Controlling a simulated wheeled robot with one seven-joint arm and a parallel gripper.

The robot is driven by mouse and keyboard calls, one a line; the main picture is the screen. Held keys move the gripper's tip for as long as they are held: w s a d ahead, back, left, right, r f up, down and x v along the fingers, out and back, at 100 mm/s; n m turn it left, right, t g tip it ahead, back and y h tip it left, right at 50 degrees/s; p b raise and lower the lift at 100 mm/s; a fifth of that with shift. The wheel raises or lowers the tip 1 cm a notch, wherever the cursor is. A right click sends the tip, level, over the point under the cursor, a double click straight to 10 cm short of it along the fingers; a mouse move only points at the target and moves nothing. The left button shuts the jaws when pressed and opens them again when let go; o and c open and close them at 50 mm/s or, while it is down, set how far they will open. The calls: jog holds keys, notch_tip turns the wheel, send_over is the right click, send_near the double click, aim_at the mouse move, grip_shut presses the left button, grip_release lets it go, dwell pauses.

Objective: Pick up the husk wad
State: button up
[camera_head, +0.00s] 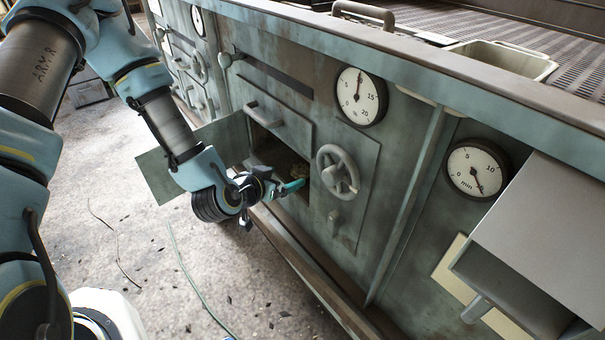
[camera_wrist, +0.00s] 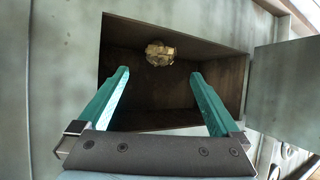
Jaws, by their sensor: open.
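The husk wad (camera_wrist: 160,53) is a small, crumpled, yellow-brown lump. In the wrist view it sits toward the back of a dark open compartment (camera_wrist: 150,108), between and beyond my two fingers. My gripper (camera_head: 292,186) is at the mouth of the compartment. In the wrist view its teal fingers (camera_wrist: 160,75) are wide apart with nothing between them. The wad is apart from both fingers.
The compartment's door (camera_head: 160,172) stands swung open to the left in the head view. A handwheel (camera_head: 338,172) and a dial gauge (camera_head: 361,97) are on the panel right of the opening. A grey open box (camera_head: 535,250) juts out at the right. Thin cables (camera_head: 185,265) lie on the floor.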

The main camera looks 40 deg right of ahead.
aim_at(296, 172)
jog(key=p+x, duration=0.2)
jog(key=x, duration=0.7)
jog(key=c, duration=1.4)
jog(key=shift+w+a, duration=0.1)
jog(key=shift+a, duration=0.05)
